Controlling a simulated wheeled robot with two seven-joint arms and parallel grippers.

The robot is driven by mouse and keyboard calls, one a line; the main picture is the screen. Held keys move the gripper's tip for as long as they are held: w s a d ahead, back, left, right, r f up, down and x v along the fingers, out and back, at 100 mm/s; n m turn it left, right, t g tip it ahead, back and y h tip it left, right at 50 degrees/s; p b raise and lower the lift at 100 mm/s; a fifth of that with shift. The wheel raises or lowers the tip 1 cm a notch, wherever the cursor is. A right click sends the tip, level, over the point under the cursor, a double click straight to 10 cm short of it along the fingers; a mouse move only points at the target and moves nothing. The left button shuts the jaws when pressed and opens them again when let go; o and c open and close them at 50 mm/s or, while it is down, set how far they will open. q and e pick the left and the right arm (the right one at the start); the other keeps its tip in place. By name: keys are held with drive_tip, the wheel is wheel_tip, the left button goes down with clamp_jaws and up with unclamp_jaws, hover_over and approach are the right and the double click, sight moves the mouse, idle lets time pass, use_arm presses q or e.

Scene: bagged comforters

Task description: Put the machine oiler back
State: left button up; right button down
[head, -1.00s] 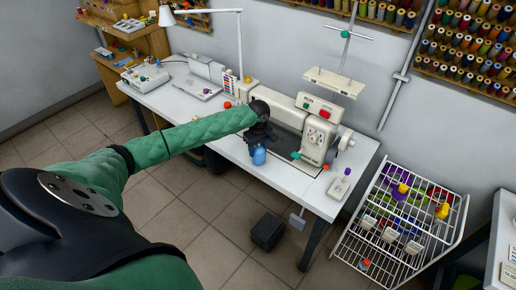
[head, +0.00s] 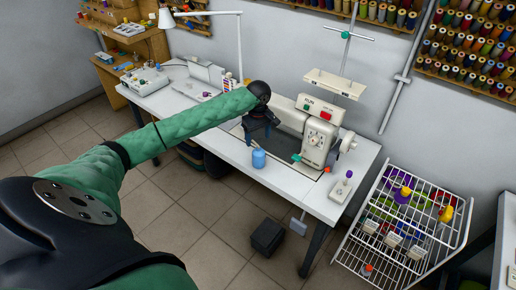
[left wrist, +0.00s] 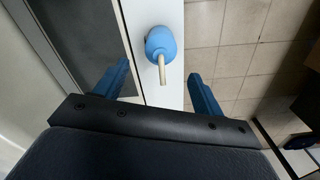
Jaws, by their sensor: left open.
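The machine oiler is a blue bottle (head: 259,159) with a thin pale spout. It stands on the white sewing table (head: 287,181) near the front edge, left of the sewing machine head. In the left wrist view the oiler (left wrist: 161,42) sits beyond the fingertips, between their two lines, with clear space around it. My left gripper (head: 261,138) is open and empty, above and behind the oiler in the head view. Its two blue fingers (left wrist: 157,78) stand wide apart and do not touch the bottle. My right gripper is not in view.
The sewing machine (head: 318,135) stands close on the right, with a thread stand above it. A small spool holder (head: 341,187) sits at the table's right end. A white wire rack (head: 400,225) stands right of the table. A lamp and boxes occupy the table's left end.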

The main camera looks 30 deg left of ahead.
use_arm(q)
drive_tip(key=shift+r+b, duration=0.3)
drive_tip(key=shift+r, duration=1.7)
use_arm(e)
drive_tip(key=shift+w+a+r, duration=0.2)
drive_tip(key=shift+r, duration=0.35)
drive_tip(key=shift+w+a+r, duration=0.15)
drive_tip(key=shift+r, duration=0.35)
